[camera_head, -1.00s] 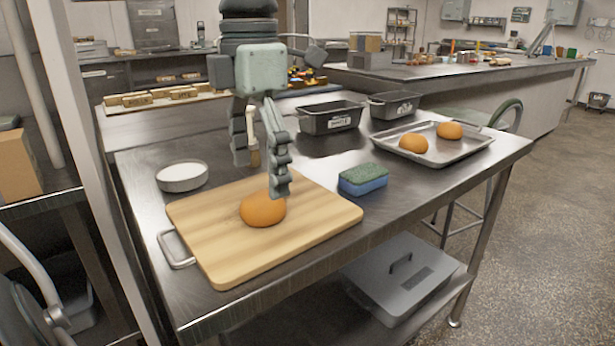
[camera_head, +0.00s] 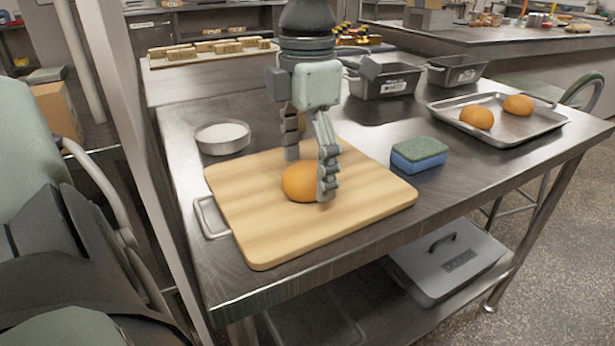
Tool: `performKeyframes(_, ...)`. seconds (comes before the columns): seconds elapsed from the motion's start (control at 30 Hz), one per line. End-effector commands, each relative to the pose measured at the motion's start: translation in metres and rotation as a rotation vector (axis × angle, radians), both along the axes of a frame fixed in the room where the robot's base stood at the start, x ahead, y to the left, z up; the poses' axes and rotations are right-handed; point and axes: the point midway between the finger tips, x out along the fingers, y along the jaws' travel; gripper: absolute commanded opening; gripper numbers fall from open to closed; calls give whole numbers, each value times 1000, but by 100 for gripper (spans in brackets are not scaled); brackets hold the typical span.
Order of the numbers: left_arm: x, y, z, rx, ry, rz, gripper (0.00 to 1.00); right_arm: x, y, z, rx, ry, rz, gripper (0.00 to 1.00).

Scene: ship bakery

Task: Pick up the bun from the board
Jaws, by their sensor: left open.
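My left gripper (camera_head: 309,175) is over the board at the bun, fingers pointing down. It is open. One finger is at the right side of the bun and covers part of its edge. The other finger is behind the bun, its tip partly hidden. I cannot tell whether either finger touches the bun. My right gripper is not in view.
A green and blue sponge (camera_head: 419,156) lies right of the board. A round white-topped dish (camera_head: 222,138) stands behind its left side. A metal tray (camera_head: 507,137) with two buns and dark tins (camera_head: 385,82) stand farther back. The steel table's front strip is clear.

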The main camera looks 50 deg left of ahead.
Motion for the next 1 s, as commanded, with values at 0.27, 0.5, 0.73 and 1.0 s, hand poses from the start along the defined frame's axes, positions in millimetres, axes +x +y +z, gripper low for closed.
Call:
performKeyframes(0.27,0,0,-5,-1,0,0,86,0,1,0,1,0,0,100)
performKeyframes(0.5,0,0,-4,-1,0,0,57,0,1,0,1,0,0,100)
performKeyframes(0.73,0,0,-4,-1,-1,0,32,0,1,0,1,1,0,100)
performKeyframes(1.0,0,0,-2,0,-1,0,32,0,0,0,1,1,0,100)
